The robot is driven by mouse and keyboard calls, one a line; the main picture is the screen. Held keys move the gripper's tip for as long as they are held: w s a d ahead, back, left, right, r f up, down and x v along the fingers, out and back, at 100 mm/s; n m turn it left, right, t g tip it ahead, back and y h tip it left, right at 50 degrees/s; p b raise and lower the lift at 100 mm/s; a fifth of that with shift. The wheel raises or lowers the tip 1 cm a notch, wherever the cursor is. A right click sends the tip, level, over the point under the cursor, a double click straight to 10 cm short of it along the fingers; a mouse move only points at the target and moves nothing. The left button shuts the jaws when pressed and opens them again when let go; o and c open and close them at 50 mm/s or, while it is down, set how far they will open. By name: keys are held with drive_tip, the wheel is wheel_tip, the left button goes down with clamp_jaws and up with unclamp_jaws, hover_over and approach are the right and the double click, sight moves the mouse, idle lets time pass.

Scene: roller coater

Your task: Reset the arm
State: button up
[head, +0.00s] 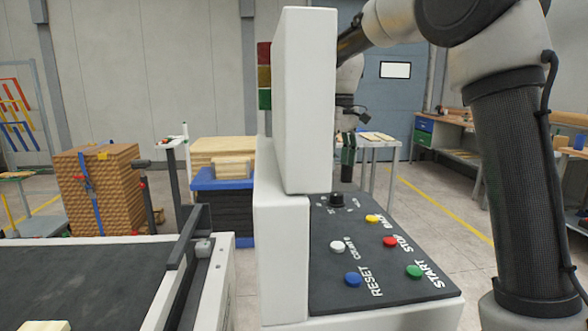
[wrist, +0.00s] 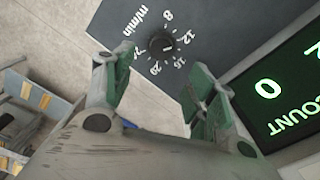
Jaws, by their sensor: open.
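My gripper (head: 347,158) hangs with its fingers pointing down above the far part of the dark control panel (head: 330,270) in the head view. Its upper part is partly hidden by the white housing. In the wrist view the two green-padded fingers of my gripper (wrist: 160,85) are spread apart with nothing between them. Beyond them is a black dial knob (wrist: 162,44) with a printed m/min scale, apart from the fingers. The knob also shows in the head view (head: 337,200). My arm comes down from the top right.
The panel carries blue RESET (head: 353,279), green START (head: 414,271), red STOP (head: 390,241), white (head: 337,246) and yellow (head: 372,218) buttons. A tall white housing (head: 303,100) stands left of my gripper. The wrist view shows a COUNT display (wrist: 285,95). A conveyor (head: 90,275) lies left.

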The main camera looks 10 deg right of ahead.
drive_tip(key=s+d+f+m+t, duration=0.1)
drive_tip(key=s+d, duration=0.4)
drive_tip(key=s, duration=0.5)
drive_tip(key=s+d+f+m+t, duration=0.1)
drive_tip(key=s+d, duration=0.4)
drive_tip(key=s, duration=0.6)
drive_tip(key=s+d+f+m+t, duration=0.2)
drive_tip(key=s+d, duration=0.3)
drive_tip(key=s, duration=0.6)
drive_tip(key=shift+s+f+m, duration=0.15)
drive_tip(key=shift+f+m, duration=0.05)
drive_tip(key=shift+m, duration=0.4)
